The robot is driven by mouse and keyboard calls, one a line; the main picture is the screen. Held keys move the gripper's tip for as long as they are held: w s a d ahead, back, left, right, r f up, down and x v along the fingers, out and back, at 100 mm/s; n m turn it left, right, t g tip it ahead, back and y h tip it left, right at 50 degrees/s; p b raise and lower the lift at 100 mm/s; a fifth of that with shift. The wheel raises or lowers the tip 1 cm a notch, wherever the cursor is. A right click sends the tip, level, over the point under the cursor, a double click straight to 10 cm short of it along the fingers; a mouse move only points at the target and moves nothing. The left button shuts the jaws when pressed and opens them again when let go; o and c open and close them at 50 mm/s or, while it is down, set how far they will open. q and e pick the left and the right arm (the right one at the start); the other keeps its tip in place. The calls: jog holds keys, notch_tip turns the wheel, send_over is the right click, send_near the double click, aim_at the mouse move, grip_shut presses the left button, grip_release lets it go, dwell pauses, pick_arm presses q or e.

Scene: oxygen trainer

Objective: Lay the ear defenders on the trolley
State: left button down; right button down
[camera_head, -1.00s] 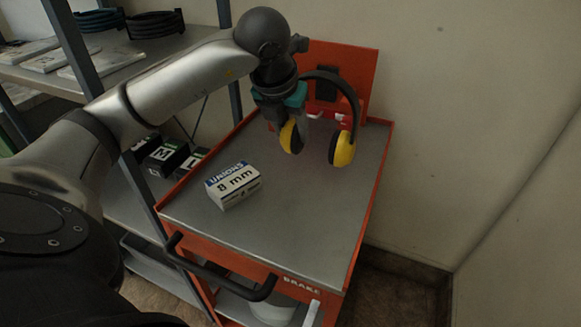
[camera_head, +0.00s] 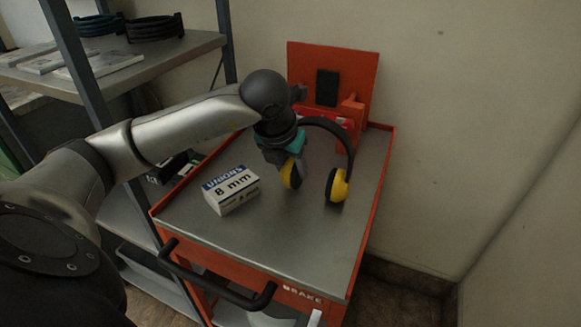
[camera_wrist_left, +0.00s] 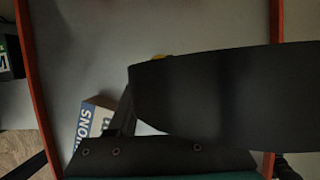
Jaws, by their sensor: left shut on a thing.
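The ear defenders (camera_head: 339,187) have yellow cups and a black headband. They hang upright over the grey top of the orange trolley (camera_head: 290,245), with the band uppermost. My left gripper (camera_head: 290,165) is shut on the band near the left cup, which it partly hides. I cannot tell whether the cups touch the trolley top. In the left wrist view the black headband (camera_wrist_left: 230,97) fills the right side, and a sliver of a yellow cup (camera_wrist_left: 160,57) shows behind it. My right gripper is in neither view.
A white and blue box marked 8 mm (camera_head: 232,190) stands on the trolley left of the ear defenders. A red item (camera_head: 325,117) lies by the upright orange back panel (camera_head: 347,70). Shelving (camera_head: 130,62) stands at the left. The trolley's front right is clear.

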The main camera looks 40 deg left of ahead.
pick_arm(q)
jog(key=shift+c, duration=1.6)
grip_release()
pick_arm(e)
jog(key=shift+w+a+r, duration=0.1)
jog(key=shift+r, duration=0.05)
pick_arm(q)
jog(key=p+v, duration=0.3)
jog(key=v, duration=0.9)
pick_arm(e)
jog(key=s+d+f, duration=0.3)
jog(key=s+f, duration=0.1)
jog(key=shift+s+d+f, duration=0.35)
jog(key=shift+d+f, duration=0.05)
pick_arm(q)
jog(key=shift+d, duration=0.1)
